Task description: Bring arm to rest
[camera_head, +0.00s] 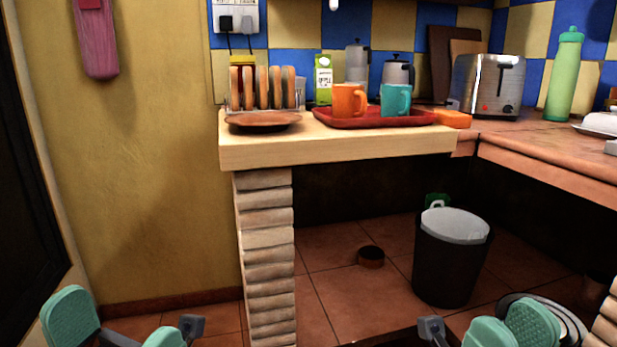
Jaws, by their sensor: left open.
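My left gripper (118,332) is at the bottom left edge of the head view. Its two teal finger pads stand apart with nothing between them, in front of the yellow wall and tiled floor. My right gripper (508,330) is at the bottom right edge. Its teal pads look close together or overlap from this angle, so its opening is unclear; no held object shows. Both grippers are low, well below the counter top in the picture, and the lower parts of both are cut off by the frame.
A wooden counter (340,149) on a brick pillar (266,260) bears a red tray (330,122) with two mugs, a toast rack (265,104) and a brown plate (262,121). A toaster (487,84) stands right. A dark bin (447,270) and small bowl (371,256) are on the floor.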

